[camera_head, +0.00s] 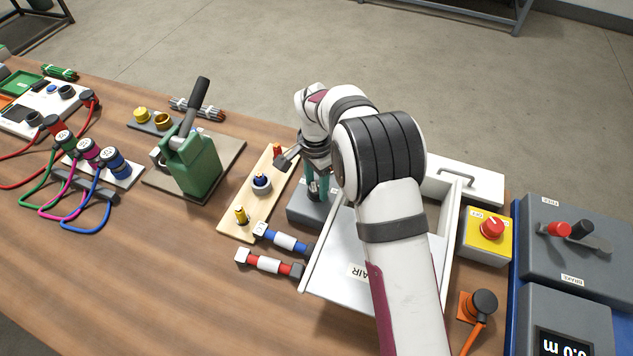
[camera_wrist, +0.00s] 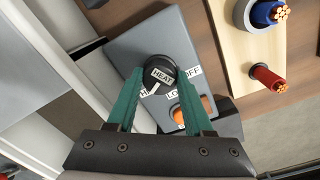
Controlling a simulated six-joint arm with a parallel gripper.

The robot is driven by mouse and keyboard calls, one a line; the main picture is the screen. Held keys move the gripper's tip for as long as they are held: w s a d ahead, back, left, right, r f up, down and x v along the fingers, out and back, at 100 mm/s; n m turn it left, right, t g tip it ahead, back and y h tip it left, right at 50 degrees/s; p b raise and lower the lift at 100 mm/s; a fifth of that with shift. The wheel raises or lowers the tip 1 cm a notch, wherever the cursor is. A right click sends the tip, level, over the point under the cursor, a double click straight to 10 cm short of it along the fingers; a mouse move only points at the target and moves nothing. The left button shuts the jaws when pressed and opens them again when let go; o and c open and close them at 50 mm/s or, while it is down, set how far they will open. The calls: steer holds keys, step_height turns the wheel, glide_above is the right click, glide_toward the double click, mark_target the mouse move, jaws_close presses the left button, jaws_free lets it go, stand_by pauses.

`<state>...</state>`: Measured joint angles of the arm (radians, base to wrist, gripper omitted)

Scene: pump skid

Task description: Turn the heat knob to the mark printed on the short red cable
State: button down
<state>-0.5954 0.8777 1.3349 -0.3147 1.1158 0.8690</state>
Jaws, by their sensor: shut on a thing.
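The black heat knob (camera_wrist: 158,75), labelled HEAT, sits on a grey box (camera_wrist: 150,43); the box also shows in the head view (camera_head: 303,208). My gripper (camera_wrist: 160,80) has its teal fingers on either side of the knob, shut on it; it also shows in the head view (camera_head: 319,186). A white pointer mark shows at the knob's lower edge. Printed labels lie around it, OFF to the right and others below, partly hidden by the fingers. A short red cable piece (camera_head: 268,263) with a white band lies on the table; its print is unreadable.
A blue banded piece (camera_head: 285,242) lies beside the red one. A wooden board (camera_head: 240,228) with cable stubs stands left of the grey box. A white open drawer unit (camera_head: 340,300) is close on the right. An orange part (camera_wrist: 200,103) is beside the right finger.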

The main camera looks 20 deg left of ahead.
mark_target(316, 185)
stand_by(0.5)
steer(key=shift+c, duration=1.4)
jaws_free()
step_height(316, 185, up, 16)
steer(key=shift+w+a, duration=0.15)
steer(key=shift+a, duration=0.05)
steer(key=shift+f, duration=0.1)
